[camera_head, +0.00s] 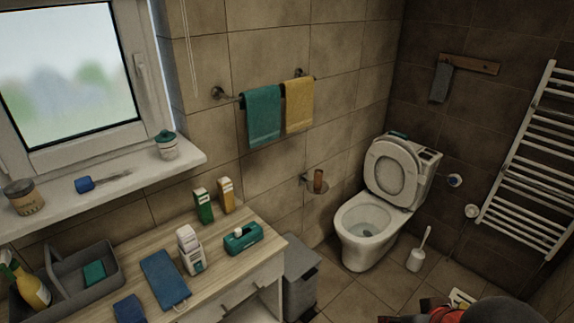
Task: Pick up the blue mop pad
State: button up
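A flat, long blue pad (165,280), which looks like the blue mop pad, lies on the wooden counter (122,262). It has a small loop or tab at its near end. A smaller blue folded cloth (128,308) lies to its left at the bottom edge of the picture. A dark rounded shape with red parts at the bottom right looks like part of my arm. My gripper's fingers do not show. Nothing is seen touching the pad.
A grey caddy (112,262) with a yellow bottle (30,287) and a green sponge stands left of the pad. A white bottle (189,250) stands close on its right, with a teal box (243,238) beyond. A grey bin (300,275) stands beside the counter. The toilet (370,230) is behind.

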aim_at(170, 289)
jog(key=u, duration=1.6)
jog(key=i+l+u, duration=0.15)
jog(key=i+u, duration=0.25)
jog(key=i, duration=0.8)
